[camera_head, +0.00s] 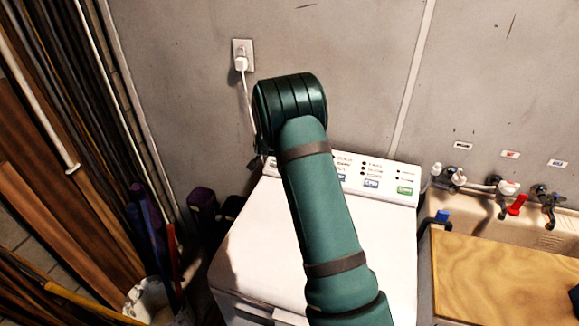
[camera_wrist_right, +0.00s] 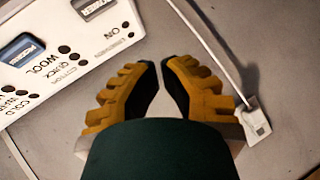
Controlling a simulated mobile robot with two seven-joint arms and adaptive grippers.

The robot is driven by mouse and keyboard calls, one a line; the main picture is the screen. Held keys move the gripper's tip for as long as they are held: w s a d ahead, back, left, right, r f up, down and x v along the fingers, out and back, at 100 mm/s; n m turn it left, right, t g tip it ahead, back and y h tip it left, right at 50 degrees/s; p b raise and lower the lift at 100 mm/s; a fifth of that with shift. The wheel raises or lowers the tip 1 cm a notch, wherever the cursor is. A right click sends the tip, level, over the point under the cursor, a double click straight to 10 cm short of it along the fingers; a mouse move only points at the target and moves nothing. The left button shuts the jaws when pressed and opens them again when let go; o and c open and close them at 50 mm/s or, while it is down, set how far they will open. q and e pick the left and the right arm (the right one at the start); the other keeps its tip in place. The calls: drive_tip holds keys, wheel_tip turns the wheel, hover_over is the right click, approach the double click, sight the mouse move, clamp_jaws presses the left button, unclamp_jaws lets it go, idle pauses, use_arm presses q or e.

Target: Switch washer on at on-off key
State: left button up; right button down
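The washer (camera_head: 250,235) is white, with a control panel (camera_head: 388,172) along its back edge. The panel's left part is mostly hidden behind my right arm in the head view. In the right wrist view the panel (camera_wrist_right: 40,75) appears upside down at upper left, with a grey key (camera_wrist_right: 97,7), a blue key (camera_wrist_right: 20,49) and black dots; "ON" is printed beside the grey key. My right gripper (camera_wrist_right: 162,64) points at the grey wall beside the panel's end. Its yellow fingers are nearly together, empty, and apart from the keys. My left gripper is out of view.
A white plug (camera_head: 241,64) sits in a wall outlet, its cord hanging behind the washer. A sink (camera_head: 545,237) with taps and a wooden board (camera_head: 500,275) stands right. Long poles and a bucket (camera_head: 150,300) crowd the left.

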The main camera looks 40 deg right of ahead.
drive_tip(key=shift+s, duration=0.1)
idle(0.3)
drive_tip(key=shift+f, duration=0.15)
drive_tip(key=f+b, duration=0.1)
drive_tip(key=f, duration=0.1)
drive_tip(key=d+f+b, duration=0.1)
drive_tip(key=f+b, duration=0.1)
drive_tip(key=w+d+f+b, duration=0.1)
drive_tip(key=f+b, duration=0.1)
drive_tip(key=shift+w+d+f, duration=0.1)
drive_tip(key=shift+d+f, duration=0.05)
drive_tip(key=shift+f, duration=0.05)
drive_tip(key=shift+w+d+f+b, duration=0.2)
drive_tip(key=shift+d+f+b, duration=0.15)
drive_tip(key=shift+f+b, duration=0.5)
idle(0.7)
drive_tip(key=shift+w+d+f+b, duration=0.15)
drive_tip(key=shift+f+b, duration=0.2)
drive_tip(key=shift+b, duration=0.25)
